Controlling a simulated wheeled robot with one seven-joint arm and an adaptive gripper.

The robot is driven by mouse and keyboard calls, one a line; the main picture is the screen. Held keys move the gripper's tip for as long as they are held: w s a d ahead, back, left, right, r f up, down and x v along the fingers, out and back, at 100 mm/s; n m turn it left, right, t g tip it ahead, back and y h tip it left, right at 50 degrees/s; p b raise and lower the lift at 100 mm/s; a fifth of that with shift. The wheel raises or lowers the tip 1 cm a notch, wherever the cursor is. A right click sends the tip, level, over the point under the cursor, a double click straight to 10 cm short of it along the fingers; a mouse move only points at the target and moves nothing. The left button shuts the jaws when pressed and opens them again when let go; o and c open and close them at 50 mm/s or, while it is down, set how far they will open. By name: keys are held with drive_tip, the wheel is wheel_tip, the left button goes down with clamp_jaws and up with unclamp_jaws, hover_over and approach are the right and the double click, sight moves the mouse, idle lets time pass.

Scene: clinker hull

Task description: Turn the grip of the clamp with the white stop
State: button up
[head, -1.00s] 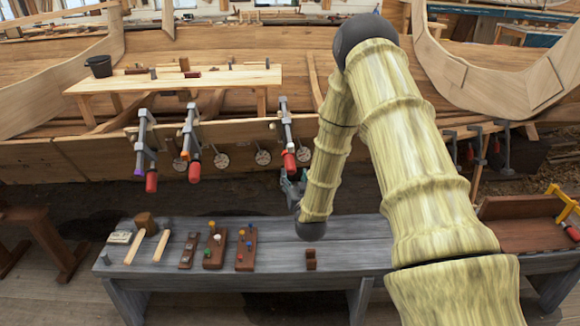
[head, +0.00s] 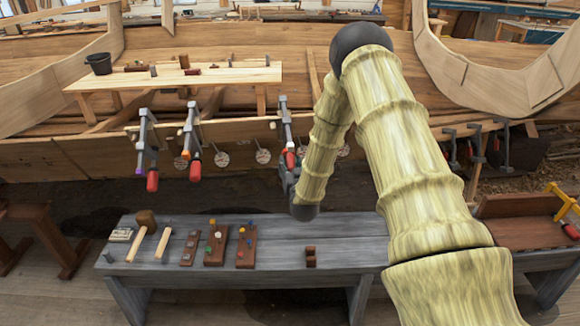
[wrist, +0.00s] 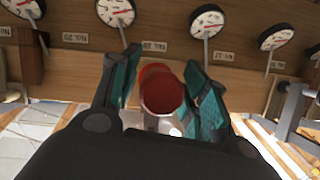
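The clamp (head: 285,118) at the right of three on the hull plank has a red grip (head: 290,160), partly hidden behind my gripper in the head view. I cannot make out its white stop clearly. In the wrist view the round end of the red grip (wrist: 161,93) faces the camera. My gripper (wrist: 163,62) has its two teal-padded fingers on either side of the grip, with a narrow gap showing at the left. The fingers look open around it, not closed on it. In the head view my gripper (head: 287,175) is small and partly covered by my arm.
Two other clamps hang to the left, one with a purple stop (head: 140,170) and one with an orange stop (head: 187,153). Round dials (wrist: 116,12) line the plank behind. A grey bench (head: 340,238) with mallets and peg boards stands below.

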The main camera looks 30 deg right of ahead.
drive_tip(key=c, duration=0.6)
drive_tip(key=shift+n+h+b, duration=0.5)
drive_tip(key=shift+n, duration=0.2)
drive_tip(key=shift+n+g+h+b, duration=0.6)
drive_tip(key=shift+n+h, duration=0.3)
drive_tip(key=shift+n, duration=0.1)
drive_tip(key=o, duration=1.1)
drive_tip(key=shift+c, duration=0.2)
